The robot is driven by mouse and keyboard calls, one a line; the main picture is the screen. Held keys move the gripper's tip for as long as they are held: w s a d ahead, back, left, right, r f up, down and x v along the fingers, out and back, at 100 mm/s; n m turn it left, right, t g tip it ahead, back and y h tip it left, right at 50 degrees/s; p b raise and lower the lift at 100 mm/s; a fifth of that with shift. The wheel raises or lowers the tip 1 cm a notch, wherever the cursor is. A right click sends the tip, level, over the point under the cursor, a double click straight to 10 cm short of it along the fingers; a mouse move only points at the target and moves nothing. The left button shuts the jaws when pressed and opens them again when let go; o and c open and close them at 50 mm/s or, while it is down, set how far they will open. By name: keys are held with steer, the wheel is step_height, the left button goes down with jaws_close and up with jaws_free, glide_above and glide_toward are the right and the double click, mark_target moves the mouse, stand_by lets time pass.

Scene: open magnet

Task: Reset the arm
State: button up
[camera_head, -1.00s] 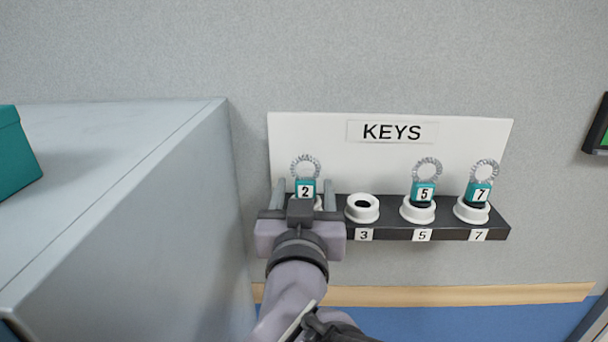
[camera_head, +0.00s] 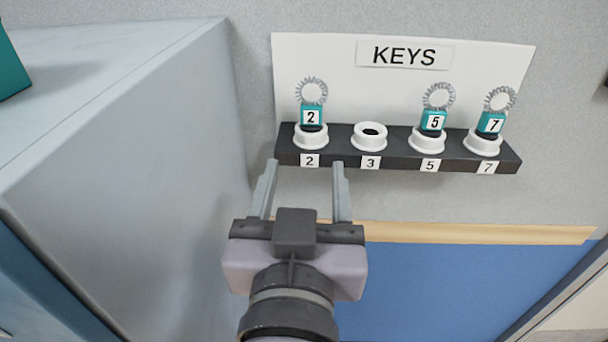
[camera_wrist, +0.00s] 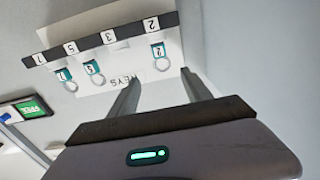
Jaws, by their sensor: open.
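My gripper (camera_head: 303,172) is open and empty in the head view, with its two fingers pointing up towards the key rack (camera_head: 400,160). The fingertips are apart from the rack, just below and in front of its label 2. Key 2 (camera_head: 312,117) stands in the white socket labelled 2. Key 5 (camera_head: 434,121) and key 7 (camera_head: 491,123) stand in their matching sockets. Socket 3 (camera_head: 369,135) is empty. In the wrist view, the gripper fingers (camera_wrist: 160,82) are spread with nothing between them, and key 2 (camera_wrist: 158,51) shows beyond them.
A tall grey cabinet (camera_head: 150,150) stands close on the left, with a teal box (camera_head: 10,70) on top. A white KEYS board (camera_head: 460,78) backs the rack. A green-screened device (camera_wrist: 33,107) shows in the wrist view. Blue wall panel (camera_head: 450,280) lies below the rack.

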steer(key=shift+w, duration=0.1)
steer(key=w+a+f+g+y, duration=0.2)
steer(key=w+a+g+y, duration=0.1)
steer(key=w+y, duration=0.3)
steer(key=s+d+f+m+g+h, duration=0.3)
steer(key=s+d+f+g, duration=0.6)
steer(key=d+f, duration=0.5)
steer(key=shift+s+f+m, duration=0.5)
steer(key=shift+s+f, duration=0.2)
steer(key=shift+s, duration=0.4)
